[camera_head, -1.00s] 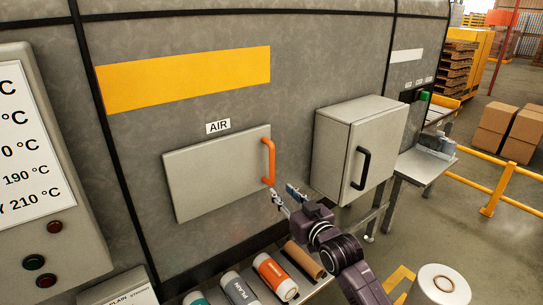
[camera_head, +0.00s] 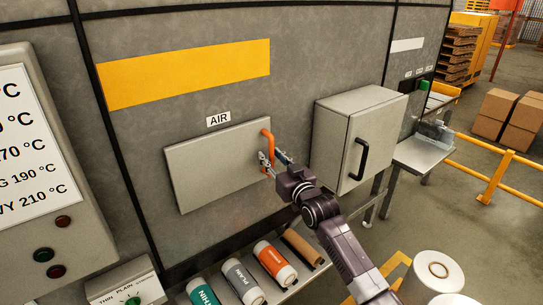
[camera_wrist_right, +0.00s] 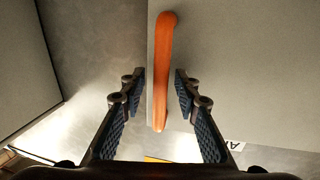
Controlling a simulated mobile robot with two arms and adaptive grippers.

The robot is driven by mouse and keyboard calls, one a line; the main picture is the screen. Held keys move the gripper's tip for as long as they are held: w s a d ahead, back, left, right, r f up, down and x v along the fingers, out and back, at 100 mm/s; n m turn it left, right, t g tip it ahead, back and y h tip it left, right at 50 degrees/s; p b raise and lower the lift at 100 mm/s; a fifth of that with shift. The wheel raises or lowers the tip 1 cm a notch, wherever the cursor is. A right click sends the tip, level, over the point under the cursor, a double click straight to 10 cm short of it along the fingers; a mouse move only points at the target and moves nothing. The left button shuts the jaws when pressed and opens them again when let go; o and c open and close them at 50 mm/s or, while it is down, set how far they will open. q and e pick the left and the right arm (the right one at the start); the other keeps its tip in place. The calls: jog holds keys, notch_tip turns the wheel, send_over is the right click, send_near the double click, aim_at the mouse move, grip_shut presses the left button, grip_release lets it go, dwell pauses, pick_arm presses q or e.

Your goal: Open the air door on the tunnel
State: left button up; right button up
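The air door (camera_head: 215,165) is a flat grey panel on the tunnel wall, under a white AIR label (camera_head: 219,119). It looks closed against the wall. Its orange vertical handle (camera_head: 268,148) is at the door's right edge. My right gripper (camera_head: 271,163) is at the lower part of this handle. In the right wrist view, the handle (camera_wrist_right: 161,75) lies between the two separated fingers of the gripper (camera_wrist_right: 158,92), with a gap on each side. My left gripper is not in view.
A grey cabinet (camera_head: 345,140) with a black handle (camera_head: 358,159) juts out right of the door. Several rolls, one orange (camera_head: 274,263), lie on a shelf below. A control panel (camera_head: 40,225) stands at the left.

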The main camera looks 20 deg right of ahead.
jog(key=shift+c, duration=0.4)
grip_shut()
jog(key=shift+w, duration=0.1)
